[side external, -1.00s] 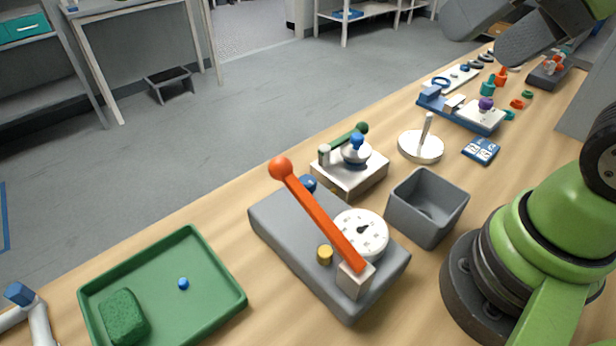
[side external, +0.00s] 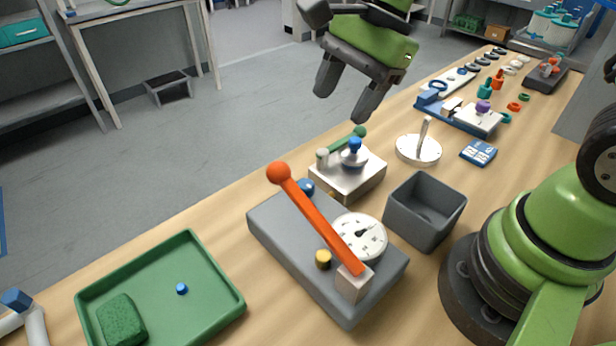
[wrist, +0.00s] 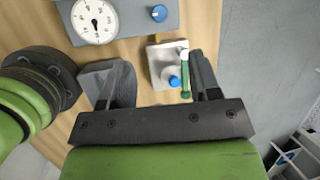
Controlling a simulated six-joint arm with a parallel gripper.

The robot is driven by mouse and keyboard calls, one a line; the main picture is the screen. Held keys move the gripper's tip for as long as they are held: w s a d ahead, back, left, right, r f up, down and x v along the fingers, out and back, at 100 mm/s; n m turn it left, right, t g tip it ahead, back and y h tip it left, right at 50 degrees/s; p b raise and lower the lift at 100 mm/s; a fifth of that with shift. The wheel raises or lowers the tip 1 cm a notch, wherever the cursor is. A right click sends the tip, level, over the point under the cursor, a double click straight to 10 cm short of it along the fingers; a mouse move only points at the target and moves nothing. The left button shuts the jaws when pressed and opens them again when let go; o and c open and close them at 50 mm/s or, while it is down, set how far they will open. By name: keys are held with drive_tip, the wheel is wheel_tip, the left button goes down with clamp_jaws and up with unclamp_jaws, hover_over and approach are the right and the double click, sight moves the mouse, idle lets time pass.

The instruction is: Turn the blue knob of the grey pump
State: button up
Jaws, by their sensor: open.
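The grey pump (side external: 290,235) is a flat grey box on the bench with a long orange lever, a white dial gauge (side external: 358,238) and a yellow cap. Its blue knob (side external: 306,187) is at the far end, partly behind the lever in the side view. In the wrist view the pump (wrist: 130,24) is at the top edge, with the blue knob (wrist: 159,13) in full sight. My gripper (side external: 341,108) is open and empty, high above the bench's far edge, over and beyond the small silver valve block (side external: 348,175), apart from the knob.
The valve block with a blue-topped dome and green handle stands just beyond the pump. A grey open bin (side external: 425,210) is to the pump's right, a green tray (side external: 160,295) to its left. A white disc with a post (side external: 419,148) stands further back.

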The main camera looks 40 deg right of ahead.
sight(307, 183)
drive_tip(key=a+f+m, duration=0.1)
drive_tip(key=f, duration=0.3)
drive_tip(key=w+a+f+m, duration=0.1)
drive_tip(key=f, duration=0.4)
drive_tip(key=w+a+f+m+g, duration=0.1)
drive_tip(key=a+f, duration=0.1)
drive_tip(key=f, duration=0.3)
drive_tip(key=shift+w+a+f, duration=0.1)
drive_tip(key=shift+w+f, duration=0.05)
drive_tip(key=shift+w, duration=0.1)
drive_tip(key=shift+c, duration=0.5)
drive_tip(key=c, duration=0.8)
